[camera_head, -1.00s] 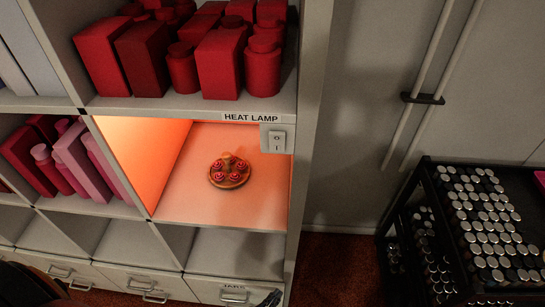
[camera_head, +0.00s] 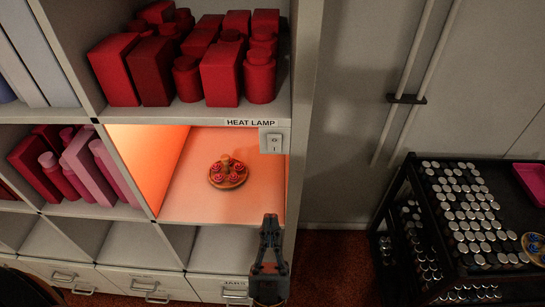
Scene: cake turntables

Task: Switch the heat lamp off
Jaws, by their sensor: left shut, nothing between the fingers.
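The heat lamp compartment glows orange inside the shelf, under a "HEAT LAMP" label (camera_head: 251,123). A white rocker switch (camera_head: 273,142) sits on a plate at the compartment's upper right corner. A round plate of small red-topped items (camera_head: 228,173) stands on the lit compartment floor. My right gripper is not in view.
Red boxes and bottles (camera_head: 220,75) fill the shelf above. Pink and red bottles (camera_head: 75,165) stand in the compartment to the left. A black cart (camera_head: 405,180) with many capped jars stands at the right, by grey doors.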

